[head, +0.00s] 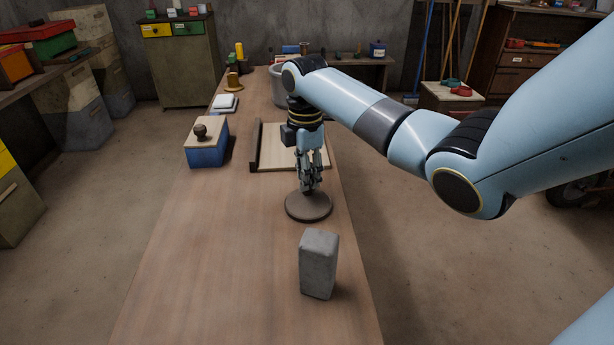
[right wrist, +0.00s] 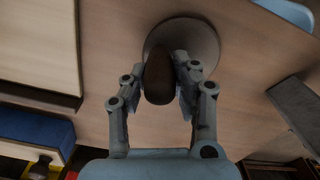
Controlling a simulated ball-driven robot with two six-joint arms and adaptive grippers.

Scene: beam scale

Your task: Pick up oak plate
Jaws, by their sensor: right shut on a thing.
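The oak plate (head: 308,209) looks to be the round brown disc on the bench, below my right gripper (head: 309,187). A dark brown upright knob (right wrist: 158,78) stands on it in the right wrist view, where part of the disc (right wrist: 200,38) shows behind. My right gripper is shut on this knob, one finger on each side. The disc lies flat and appears to rest on the bench top; a small gap cannot be ruled out. My left gripper is not in view.
A grey block (head: 319,266) stands in front of the disc, near the bench's right edge. A pale board (head: 277,148) with a dark bar lies behind. A blue box (head: 206,153) with a knobbed wooden lid stands left. The bench's near left is clear.

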